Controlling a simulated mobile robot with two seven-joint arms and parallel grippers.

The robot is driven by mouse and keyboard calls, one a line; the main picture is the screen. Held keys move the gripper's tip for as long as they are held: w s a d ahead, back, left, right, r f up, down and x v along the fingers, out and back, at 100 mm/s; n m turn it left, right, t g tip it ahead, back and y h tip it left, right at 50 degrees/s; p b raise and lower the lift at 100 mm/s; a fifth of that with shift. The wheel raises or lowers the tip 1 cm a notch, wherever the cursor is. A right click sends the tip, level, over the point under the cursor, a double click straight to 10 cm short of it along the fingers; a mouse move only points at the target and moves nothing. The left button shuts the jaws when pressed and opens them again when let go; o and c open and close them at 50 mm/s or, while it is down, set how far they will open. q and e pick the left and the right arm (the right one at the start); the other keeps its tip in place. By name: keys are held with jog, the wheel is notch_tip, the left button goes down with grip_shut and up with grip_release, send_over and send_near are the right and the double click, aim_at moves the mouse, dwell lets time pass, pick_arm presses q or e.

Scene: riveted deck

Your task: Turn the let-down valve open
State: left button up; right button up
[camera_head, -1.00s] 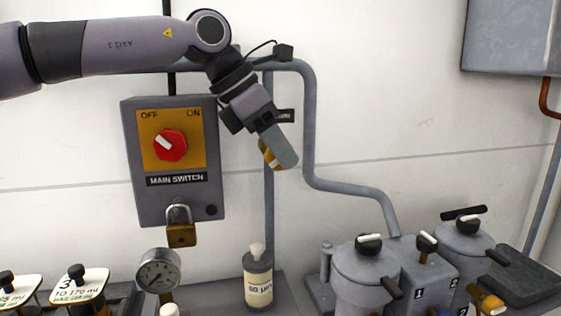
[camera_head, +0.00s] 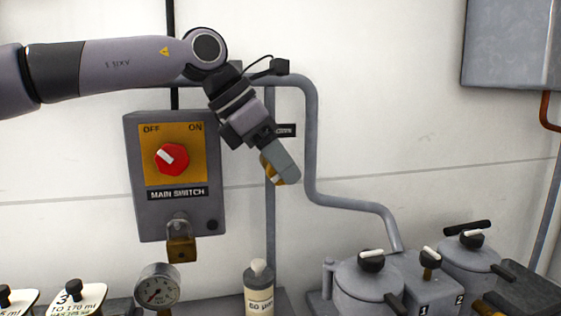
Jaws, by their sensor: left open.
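My left gripper (camera_head: 284,166) hangs in front of the thin vertical grey pipe (camera_head: 270,215), right of the main switch box, with its fingers pointing down and right. Its jaws are open, seen side on. A small dark label (camera_head: 287,130) ending in "DOWN" is partly covered by the gripper. A yellow-orange part (camera_head: 270,169) shows at the left edge of the fingers, on the line of the pipe. The let-down valve is mostly hidden behind the gripper; I cannot tell whether the fingers touch it. My right gripper is out of view.
The main switch box (camera_head: 134,200) with a red knob (camera_head: 172,159) and a padlock (camera_head: 181,249) is left of the gripper. Below are a gauge (camera_head: 157,287) and a bottle (camera_head: 258,290). Grey lidded pots (camera_head: 365,290) stand lower right.

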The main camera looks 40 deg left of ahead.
pick_arm(q)
jog(key=v, duration=0.7)
jog(key=shift+f, duration=0.1)
